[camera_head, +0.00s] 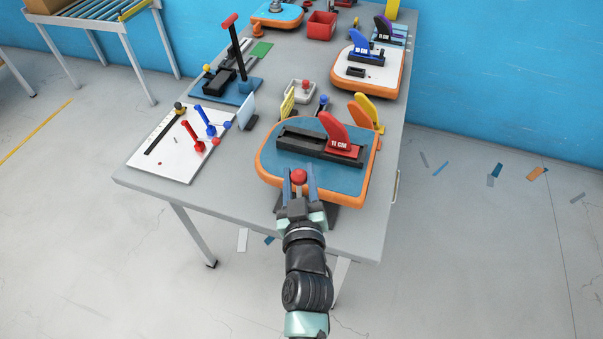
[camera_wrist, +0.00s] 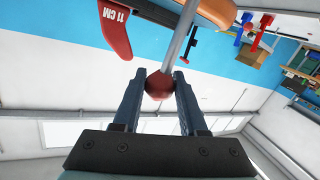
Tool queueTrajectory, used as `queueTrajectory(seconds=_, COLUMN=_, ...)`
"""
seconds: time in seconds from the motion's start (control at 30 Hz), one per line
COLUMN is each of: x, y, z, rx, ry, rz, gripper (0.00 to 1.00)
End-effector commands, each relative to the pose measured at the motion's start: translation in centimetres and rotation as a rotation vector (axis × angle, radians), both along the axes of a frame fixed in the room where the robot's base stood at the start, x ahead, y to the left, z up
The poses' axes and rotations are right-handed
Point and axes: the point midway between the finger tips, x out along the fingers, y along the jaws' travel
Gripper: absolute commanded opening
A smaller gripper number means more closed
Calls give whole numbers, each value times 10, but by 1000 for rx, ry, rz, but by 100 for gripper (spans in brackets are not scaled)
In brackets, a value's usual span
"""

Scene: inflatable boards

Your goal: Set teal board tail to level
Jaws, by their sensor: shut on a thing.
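The teal board (camera_head: 284,165) has an orange rim and lies at the near end of the table. A black slotted box (camera_head: 300,142) with a red fin (camera_head: 336,134) marked "11 CM" is on its top. The fin also shows in the wrist view (camera_wrist: 115,30), with part of the orange rim (camera_wrist: 215,10). My gripper (camera_head: 299,180) is at the board's near edge, shut on a red ball knob (camera_wrist: 159,87). A grey rod (camera_wrist: 181,35) runs from the knob towards the board. I cannot tell from these views whether the tail is tilted or level.
A white panel (camera_head: 160,162) with red and blue handles lies left. Yellow and orange fins (camera_head: 368,112) stand behind the board at right. A white-topped board (camera_head: 382,77) with a blue fin is farther back. The table's near edge is clear at left.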

Motion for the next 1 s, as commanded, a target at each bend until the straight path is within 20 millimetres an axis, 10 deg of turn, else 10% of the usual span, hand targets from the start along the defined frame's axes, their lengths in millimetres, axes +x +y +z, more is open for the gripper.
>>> queueTrajectory(seconds=0.2, x=0, y=5, z=0, rx=5, ry=1, rz=10, gripper=0)
queueTrajectory(seconds=0.23, x=0, y=5, z=0, rx=4, ry=1, rz=10, gripper=47)
queueTrajectory(seconds=0.37, x=0, y=4, z=0, rx=4, ry=1, rz=8, gripper=70)
queueTrajectory(seconds=1.0, x=-37, y=0, z=-1, rx=5, ry=3, rz=5, gripper=71)
